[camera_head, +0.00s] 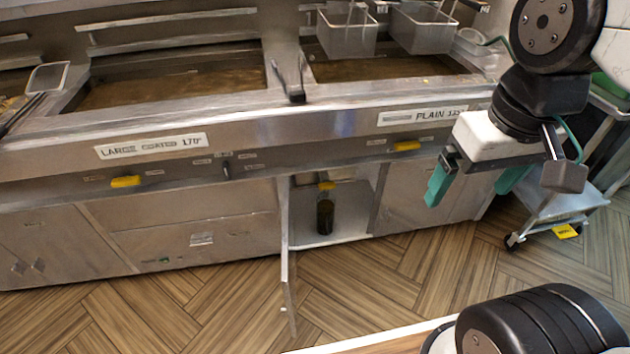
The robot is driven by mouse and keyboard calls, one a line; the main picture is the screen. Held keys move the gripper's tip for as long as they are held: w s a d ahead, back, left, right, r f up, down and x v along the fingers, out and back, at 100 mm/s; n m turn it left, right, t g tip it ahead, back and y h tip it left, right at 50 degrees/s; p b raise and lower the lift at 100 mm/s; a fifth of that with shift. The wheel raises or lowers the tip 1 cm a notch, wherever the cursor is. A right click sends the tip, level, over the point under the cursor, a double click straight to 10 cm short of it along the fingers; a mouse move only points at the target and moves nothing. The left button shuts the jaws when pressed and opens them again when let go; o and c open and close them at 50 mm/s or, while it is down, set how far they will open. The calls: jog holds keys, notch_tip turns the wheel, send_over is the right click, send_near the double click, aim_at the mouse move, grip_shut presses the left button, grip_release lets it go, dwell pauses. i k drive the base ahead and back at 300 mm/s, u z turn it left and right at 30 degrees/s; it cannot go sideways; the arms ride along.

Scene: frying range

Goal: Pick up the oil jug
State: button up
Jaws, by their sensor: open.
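The oil jug (325,213) is a dark bottle with a yellow top. It stands upright inside an open cabinet compartment (350,228) low in the front of the frying range. My gripper (472,186) is at the right, in front of the range panel below the PLAIN label. Its two teal fingers are spread apart with nothing between them. It is apart from the jug, higher in the picture and to its right.
The cabinet door (288,270) stands swung open just left of the jug. Two wire baskets (347,38) hang above the right oil vat. A wheeled cart (560,205) stands at the right. The wooden floor (190,310) before the range is mostly clear.

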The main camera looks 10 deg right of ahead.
aim_at(326, 218)
jog(key=u, duration=2.4)
jog(key=i, duration=2.2)
jog(key=z, duration=3.65)
jog(key=i, duration=0.5)
jog(key=u, duration=0.05)
